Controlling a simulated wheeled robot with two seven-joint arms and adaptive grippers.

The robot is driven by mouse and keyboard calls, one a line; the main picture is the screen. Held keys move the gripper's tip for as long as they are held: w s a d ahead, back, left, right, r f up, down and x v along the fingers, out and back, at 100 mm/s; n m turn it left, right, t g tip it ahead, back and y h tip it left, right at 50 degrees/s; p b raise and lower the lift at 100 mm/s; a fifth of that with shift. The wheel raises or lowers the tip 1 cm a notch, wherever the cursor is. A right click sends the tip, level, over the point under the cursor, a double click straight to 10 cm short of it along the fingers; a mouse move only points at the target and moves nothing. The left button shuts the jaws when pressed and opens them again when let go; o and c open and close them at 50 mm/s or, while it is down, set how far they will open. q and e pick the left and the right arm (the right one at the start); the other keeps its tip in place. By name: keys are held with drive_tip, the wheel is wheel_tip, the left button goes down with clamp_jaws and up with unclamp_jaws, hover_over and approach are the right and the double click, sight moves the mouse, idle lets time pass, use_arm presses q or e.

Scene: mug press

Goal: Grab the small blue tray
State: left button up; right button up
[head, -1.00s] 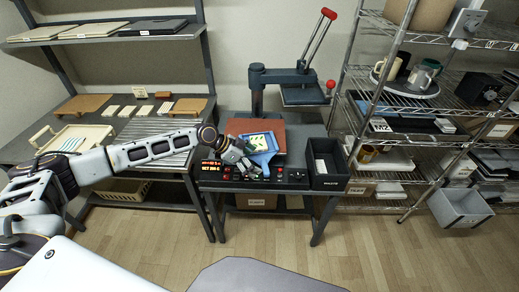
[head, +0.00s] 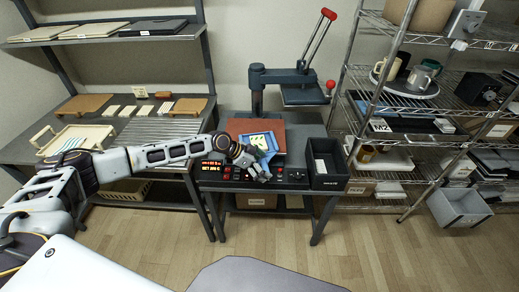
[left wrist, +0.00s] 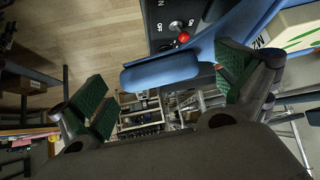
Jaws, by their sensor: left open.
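The small blue tray (head: 270,153) sits on the red-brown platen of the press bench and carries a pale item with green marks. My left gripper (head: 259,171) is at its front edge, partly covering it. In the left wrist view the tray's blue handle (left wrist: 160,72) reaches into the space between the green-padded fingers of my open left gripper (left wrist: 168,88). I see a gap between the left finger and the handle; contact at the right finger cannot be told. My right gripper is not in view.
A black bin (head: 326,168) stands right of the tray. The press (head: 290,80) with its red-knobbed lever rises behind. A control panel with switches (head: 225,172) lies along the bench front. Shelving (head: 440,110) is at the right, a rack with a cream tray (head: 75,138) at the left.

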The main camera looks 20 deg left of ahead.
use_arm(q)
drive_tip(key=c, duration=1.3)
drive_tip(key=shift+o, duration=0.2)
drive_tip(key=shift+r, duration=0.15)
wheel_tip(320, 180, up, 10)
idle(0.3)
